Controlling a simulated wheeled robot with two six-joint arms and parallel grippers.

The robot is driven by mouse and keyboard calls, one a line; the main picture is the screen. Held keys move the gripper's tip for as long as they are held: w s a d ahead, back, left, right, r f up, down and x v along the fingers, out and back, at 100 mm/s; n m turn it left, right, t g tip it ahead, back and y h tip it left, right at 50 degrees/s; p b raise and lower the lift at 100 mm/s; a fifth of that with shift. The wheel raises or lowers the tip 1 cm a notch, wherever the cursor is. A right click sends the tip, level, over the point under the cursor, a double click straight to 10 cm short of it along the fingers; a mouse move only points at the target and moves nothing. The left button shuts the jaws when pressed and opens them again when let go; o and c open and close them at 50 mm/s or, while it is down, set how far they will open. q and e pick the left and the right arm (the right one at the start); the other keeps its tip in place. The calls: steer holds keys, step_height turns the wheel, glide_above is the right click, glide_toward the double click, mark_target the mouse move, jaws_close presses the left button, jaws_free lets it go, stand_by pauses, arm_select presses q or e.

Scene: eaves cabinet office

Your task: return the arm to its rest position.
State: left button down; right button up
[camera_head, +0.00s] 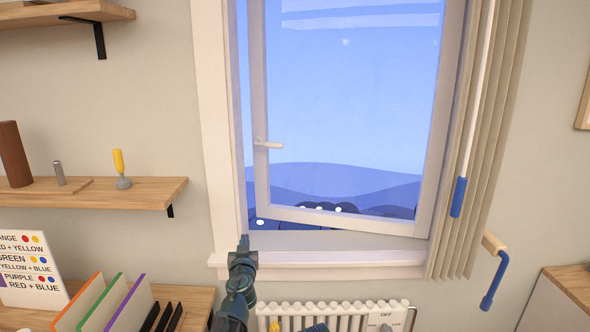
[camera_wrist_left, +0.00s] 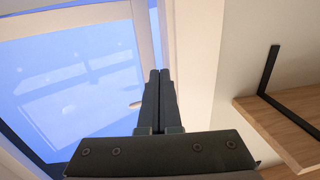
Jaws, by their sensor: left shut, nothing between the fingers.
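My left gripper (camera_head: 243,243) points up in front of the window's lower left corner in the head view. Its fingers are shut with nothing between them; the left wrist view also shows the two dark fingers (camera_wrist_left: 160,75) lying together. The window sash (camera_head: 340,219) stands at an angle to its frame and looks ajar. Its pale handle (camera_head: 268,144) is above the gripper and apart from it. In the left wrist view the handle (camera_wrist_left: 136,105) shows just left of the fingers. My right gripper is not in view.
A wall shelf (camera_head: 130,192) on the left holds a yellow-handled object (camera_head: 119,168). Below are a sign (camera_head: 28,268) and upright coloured folders (camera_head: 100,300). A radiator (camera_head: 335,315) is under the sill (camera_head: 330,268). A curtain (camera_head: 495,130) and blue crank (camera_head: 496,285) are at right.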

arm_select(q)
steer(key=s+f+n+g+y, duration=0.1)
steer(key=s+f+g+y, duration=0.2)
steer(key=s+f+g, duration=0.75)
steer(key=s+d+f+m+g+h, duration=0.2)
steer(key=s+d+f+m+g, duration=0.1)
steer(key=s, duration=1)
steer(key=s+d+f+m+g+h+p, duration=0.1)
steer(key=s+d+f, duration=0.5)
steer(key=s, duration=0.6)
steer(key=m+g+h, duration=0.1)
steer(key=m+g, duration=0.1)
steer(key=g, duration=0.1)
steer(key=shift+s+f, duration=0.2)
steer(key=shift+s, duration=0.15)
steer(key=shift+d, duration=0.1)
